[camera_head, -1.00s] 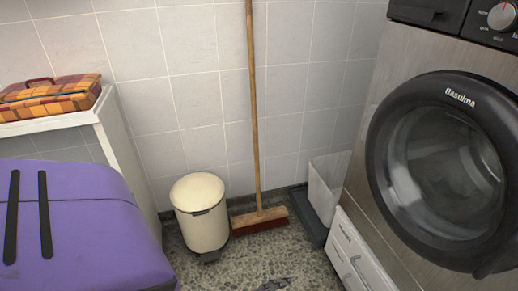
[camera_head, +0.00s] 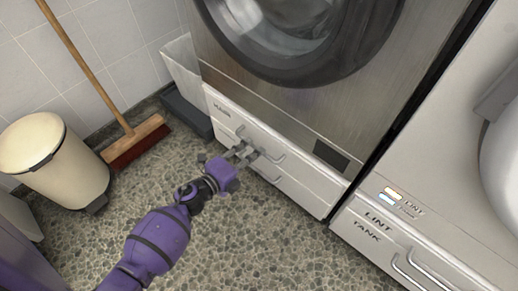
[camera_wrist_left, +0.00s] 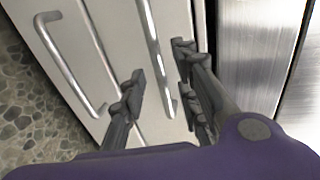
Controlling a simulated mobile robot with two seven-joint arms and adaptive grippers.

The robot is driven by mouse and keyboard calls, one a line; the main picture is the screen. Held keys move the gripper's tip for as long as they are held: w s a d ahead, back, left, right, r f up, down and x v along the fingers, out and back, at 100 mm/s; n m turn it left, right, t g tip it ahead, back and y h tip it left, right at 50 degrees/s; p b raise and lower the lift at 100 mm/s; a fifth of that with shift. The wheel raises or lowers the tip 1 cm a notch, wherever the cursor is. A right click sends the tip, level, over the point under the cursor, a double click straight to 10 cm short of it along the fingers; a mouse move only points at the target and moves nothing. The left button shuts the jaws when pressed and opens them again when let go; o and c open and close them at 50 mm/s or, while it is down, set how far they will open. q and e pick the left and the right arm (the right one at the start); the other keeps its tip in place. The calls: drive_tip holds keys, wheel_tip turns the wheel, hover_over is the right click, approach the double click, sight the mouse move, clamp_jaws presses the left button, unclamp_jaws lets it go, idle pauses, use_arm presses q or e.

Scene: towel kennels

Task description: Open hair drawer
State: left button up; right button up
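My left gripper (camera_head: 244,153), on a purple arm, is at this upper handle. In the left wrist view the gripper (camera_wrist_left: 160,80) is open, with its dark fingers on either side of the bar handle (camera_wrist_left: 153,45). I cannot tell whether they touch it. A second, lower handle (camera_wrist_left: 68,70) is left of the fingers there. My right gripper is not in view.
A cream bin (camera_head: 62,165) and a broom (camera_head: 135,142) stand on the left. A grey tray (camera_head: 187,115) lies beside the machine (camera_head: 372,100). A lint tank drawer (camera_head: 425,232) is on the right. The speckled floor (camera_head: 275,240) in front is clear.

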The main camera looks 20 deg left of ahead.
sight(257, 148)
use_arm(q)
drive_tip(key=shift+b+x, duration=0.35)
drive_tip(key=shift+x, duration=1.35)
drive_tip(key=shift+c, duration=0.2)
clamp_jaws()
